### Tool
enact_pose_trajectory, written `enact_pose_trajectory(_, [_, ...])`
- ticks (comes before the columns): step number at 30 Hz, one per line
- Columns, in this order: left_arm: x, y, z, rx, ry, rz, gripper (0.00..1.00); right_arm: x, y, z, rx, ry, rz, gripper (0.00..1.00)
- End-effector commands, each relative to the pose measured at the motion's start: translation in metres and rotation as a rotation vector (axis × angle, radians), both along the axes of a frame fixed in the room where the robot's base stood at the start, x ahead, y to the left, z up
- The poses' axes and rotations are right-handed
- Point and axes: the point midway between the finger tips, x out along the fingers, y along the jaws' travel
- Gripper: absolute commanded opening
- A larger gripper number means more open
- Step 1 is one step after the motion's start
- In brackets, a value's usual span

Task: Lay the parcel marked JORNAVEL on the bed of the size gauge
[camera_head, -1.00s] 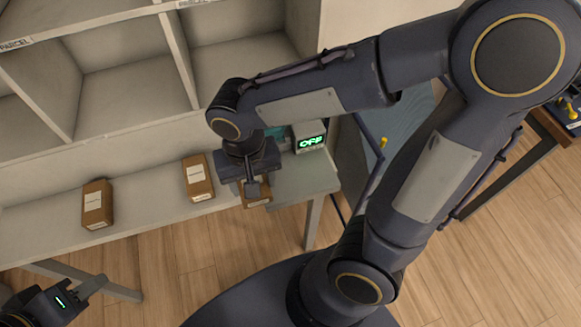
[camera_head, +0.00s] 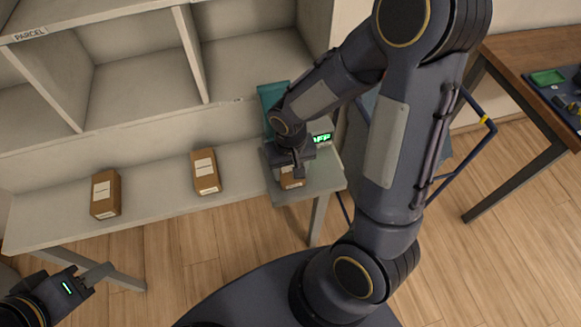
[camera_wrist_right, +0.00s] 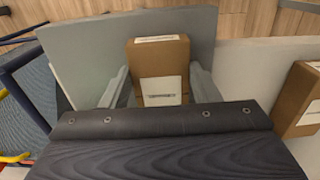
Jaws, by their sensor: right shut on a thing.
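My right gripper (camera_head: 292,175) is shut on a brown cardboard parcel (camera_head: 291,182), over the light grey surface beside the green-lit display (camera_head: 321,138). In the right wrist view the parcel (camera_wrist_right: 160,55) sits between the two fingers (camera_wrist_right: 160,88), with white labels whose print is too small to read. A grey plate (camera_wrist_right: 198,40) lies beneath or behind it; I cannot tell whether they touch. The display and the teal panel (camera_head: 270,95) appear to belong to the size gauge, partly hidden by my right arm. My left gripper (camera_head: 97,273) is at the lower left, apart from the parcels.
Two other brown parcels stand on the long shelf, one at the left (camera_head: 105,193) and one nearer the middle (camera_head: 205,172). Empty cubbyholes (camera_head: 140,85) rise behind. A wooden table (camera_head: 510,60) with a dark tray is at the right.

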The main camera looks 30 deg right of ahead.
Motion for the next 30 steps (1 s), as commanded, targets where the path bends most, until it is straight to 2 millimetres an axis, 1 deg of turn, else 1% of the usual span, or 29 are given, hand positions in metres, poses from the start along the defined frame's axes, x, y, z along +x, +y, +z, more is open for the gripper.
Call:
enact_pose_trajectory(6, [0.000,0.000,0.000,0.000,0.000,0.000,0.36,0.000,0.000,0.000,0.000,-0.001,0.000,0.33])
enact_pose_trajectory(10, [0.000,0.000,-0.004,0.000,0.000,0.000,0.36,0.000,0.000,-0.004,0.000,-0.001,0.000,0.33])
enact_pose_trajectory(11, [0.000,0.000,-0.004,0.000,0.000,0.000,0.36,0.000,0.000,-0.004,0.000,-0.001,0.000,0.57])
enact_pose_trajectory(15, [0.000,0.000,-0.003,0.000,0.000,0.000,0.36,0.000,0.000,-0.003,0.000,-0.001,0.000,0.75])
enact_pose_trajectory(16, [0.000,0.000,-0.003,0.000,0.000,0.000,0.36,0.000,0.000,-0.003,0.000,0.000,0.000,0.77])
enact_pose_trajectory(25, [0.000,0.000,0.000,0.000,0.000,0.000,0.36,0.000,0.000,0.000,0.000,0.000,0.000,0.77])
enact_pose_trajectory(28, [0.000,0.000,0.002,0.000,0.000,0.000,0.36,0.001,0.000,0.008,0.000,-0.004,0.000,0.77])
enact_pose_trajectory(30, [0.000,0.000,0.003,0.000,0.000,0.000,0.36,0.001,0.000,0.019,-0.001,-0.007,0.001,0.77])
